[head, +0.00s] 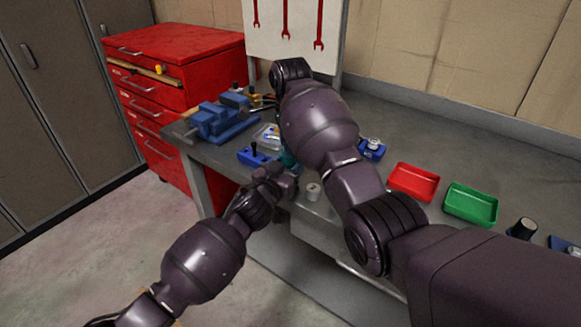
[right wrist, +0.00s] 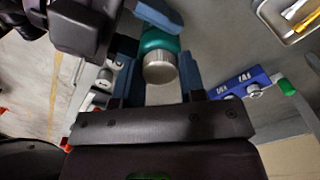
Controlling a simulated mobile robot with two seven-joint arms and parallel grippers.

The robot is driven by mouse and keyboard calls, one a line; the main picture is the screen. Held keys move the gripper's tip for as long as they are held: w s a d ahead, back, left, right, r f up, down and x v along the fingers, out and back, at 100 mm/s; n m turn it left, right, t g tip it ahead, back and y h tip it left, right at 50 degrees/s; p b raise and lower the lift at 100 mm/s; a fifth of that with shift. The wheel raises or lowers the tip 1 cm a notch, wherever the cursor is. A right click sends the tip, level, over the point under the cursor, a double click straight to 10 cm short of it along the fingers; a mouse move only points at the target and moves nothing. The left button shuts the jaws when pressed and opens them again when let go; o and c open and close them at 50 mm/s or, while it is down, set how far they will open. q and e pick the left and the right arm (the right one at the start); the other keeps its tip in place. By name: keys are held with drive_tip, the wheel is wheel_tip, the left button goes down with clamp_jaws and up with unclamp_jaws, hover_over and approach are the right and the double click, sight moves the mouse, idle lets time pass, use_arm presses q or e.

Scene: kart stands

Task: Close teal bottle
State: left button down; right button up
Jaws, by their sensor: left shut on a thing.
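The teal bottle (head: 288,160) shows only in part in the head view, at the bench's front edge behind my right arm. The right wrist view shows its teal body (right wrist: 158,40) and a silver cap (right wrist: 159,68) at its end. My left gripper (head: 284,176) is shut on the bottle's body; in the right wrist view one of its blue fingers crosses the body. My right gripper (right wrist: 159,66) is open, its blue fingers on either side of the cap, with a gap at the left finger. In the head view my right gripper is hidden behind its arm.
A blue vise (head: 218,118), a clear tray (head: 267,136) and a blue holder (head: 254,155) stand left on the bench. A white cylinder (head: 313,191) stands near the front edge. Red (head: 414,182) and green (head: 471,204) trays lie to the right. A red cabinet (head: 185,55) stands beside the bench.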

drive_tip(key=o, duration=0.4)
drive_tip(key=shift+n, duration=0.3)
